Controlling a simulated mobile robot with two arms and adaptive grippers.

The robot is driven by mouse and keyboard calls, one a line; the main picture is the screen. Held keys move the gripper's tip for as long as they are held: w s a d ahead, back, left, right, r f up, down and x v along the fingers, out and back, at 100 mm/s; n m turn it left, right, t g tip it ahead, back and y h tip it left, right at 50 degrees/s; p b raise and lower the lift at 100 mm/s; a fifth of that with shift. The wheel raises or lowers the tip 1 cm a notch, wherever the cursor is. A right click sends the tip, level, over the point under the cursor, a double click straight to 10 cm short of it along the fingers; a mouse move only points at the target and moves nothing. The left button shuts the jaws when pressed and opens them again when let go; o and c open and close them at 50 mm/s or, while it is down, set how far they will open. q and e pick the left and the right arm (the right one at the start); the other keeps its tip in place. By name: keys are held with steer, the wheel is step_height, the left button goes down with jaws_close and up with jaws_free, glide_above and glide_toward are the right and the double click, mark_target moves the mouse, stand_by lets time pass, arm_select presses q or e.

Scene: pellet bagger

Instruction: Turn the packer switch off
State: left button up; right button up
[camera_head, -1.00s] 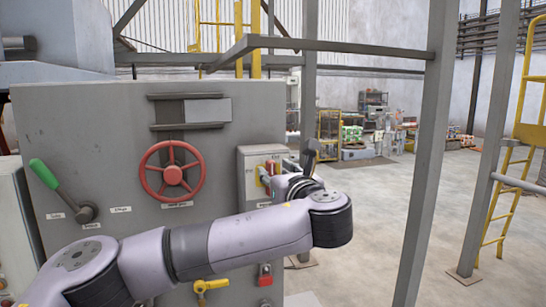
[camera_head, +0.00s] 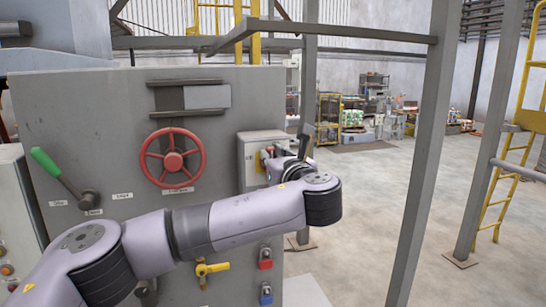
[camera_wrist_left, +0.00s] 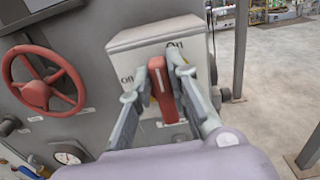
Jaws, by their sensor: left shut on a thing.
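The packer switch is a red lever (camera_wrist_left: 163,92) on a pale grey box (camera_wrist_left: 150,42) with "ON" lettering, mounted at the right of the grey machine panel. In the wrist view my left gripper (camera_wrist_left: 162,68) is shut on the red lever, one finger on each side. The lever looks roughly upright in that view. In the head view the switch box (camera_head: 250,150) is right of the red wheel, and my left gripper (camera_head: 272,158) is in front of it, hiding much of the lever. My right gripper is not in view.
The panel carries a red handwheel (camera_head: 172,158), a green-handled lever (camera_head: 46,163), a yellow valve handle (camera_head: 210,269) and red and blue padlocks below. A grey post (camera_head: 425,150) stands to the right. Open concrete floor (camera_head: 360,225) lies beyond the panel.

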arm_select(q)
jaws_close()
steer(key=n+b, duration=0.3)
steer(key=b, duration=0.1)
steer(key=a+f+n+b, duration=0.1)
steer(key=n+b, duration=0.2)
steer(key=b, duration=0.1)
steer(key=a+n+b, duration=0.1)
steer(key=n+b, duration=0.2)
steer(key=b, duration=0.1)
steer(key=shift+s+f+n, duration=0.25)
steer(key=shift+s+n, duration=0.05)
steer(key=n+b, duration=0.1)
steer(key=n, duration=0.1)
steer(key=n+b, duration=0.2)
steer(key=shift+s+a+f+b, duration=0.1)
steer(key=shift+a+f+b, duration=0.05)
steer(key=shift+f+b, duration=0.2)
steer(key=shift+a+f+n+b, duration=0.15)
steer(key=shift+n+b, duration=0.4)
steer(key=shift+n, duration=0.5)
steer(key=shift+d+f+n+b, duration=0.15)
steer(key=shift+n+b, duration=0.35)
steer(key=shift+n, duration=0.55)
steer(key=shift+a, duration=0.1)
steer(key=o, duration=0.8)
jaws_free()
steer(key=shift+c, duration=0.2)
